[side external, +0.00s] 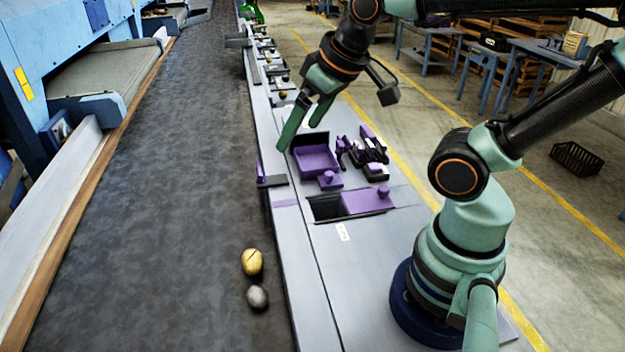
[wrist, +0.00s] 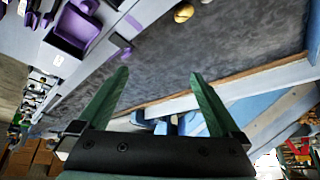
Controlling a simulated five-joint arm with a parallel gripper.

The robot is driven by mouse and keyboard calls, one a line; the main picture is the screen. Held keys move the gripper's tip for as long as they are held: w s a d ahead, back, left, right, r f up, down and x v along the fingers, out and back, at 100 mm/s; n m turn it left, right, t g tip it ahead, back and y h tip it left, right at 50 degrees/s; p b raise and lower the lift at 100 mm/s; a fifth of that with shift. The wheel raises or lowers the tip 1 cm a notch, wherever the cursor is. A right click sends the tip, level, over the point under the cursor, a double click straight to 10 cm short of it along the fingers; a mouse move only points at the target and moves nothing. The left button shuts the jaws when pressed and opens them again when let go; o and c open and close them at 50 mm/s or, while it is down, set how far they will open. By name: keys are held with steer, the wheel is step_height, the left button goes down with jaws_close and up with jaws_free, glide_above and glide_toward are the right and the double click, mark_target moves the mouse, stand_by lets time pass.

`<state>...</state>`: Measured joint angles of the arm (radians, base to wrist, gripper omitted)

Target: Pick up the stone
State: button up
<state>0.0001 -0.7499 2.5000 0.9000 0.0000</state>
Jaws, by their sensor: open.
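The stone (side external: 257,297) is a small grey lump lying on the dark conveyor belt (side external: 150,200) near its right edge, low in the side view. A yellow potato (side external: 252,262) with a dark mark lies just above it in the picture, close beside it. My gripper (side external: 299,137) is open and empty, raised over the side bench well up the picture from the stone. In the wrist view my gripper (wrist: 160,73) shows its two green fingers spread apart. The potato (wrist: 184,12) shows there at the top edge, and a sliver at the frame edge beside it may be the stone.
The grey bench (side external: 310,290) beside the belt holds a purple tray (side external: 316,159), several small purple and black items, and an opening (side external: 325,207) beside a purple sliding lid (side external: 368,201). A small bracket (side external: 272,181) stands at the belt edge.

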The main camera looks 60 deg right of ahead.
stand_by(0.3)
steer(key=shift+c, duration=1.1)
steer(key=m+g, duration=0.5)
steer(key=g, duration=0.1)
glide_above(257, 292)
steer(key=f, duration=2.7)
steer(key=shift+s+f, duration=0.2)
steer(key=shift+s, duration=0.05)
steer(key=shift+w+f, duration=0.15)
steer(key=shift+f, duration=1.15)
steer(key=shift+w+f, duration=0.1)
steer(key=shift+f, duration=1.2)
steer(key=shift+n, duration=0.3)
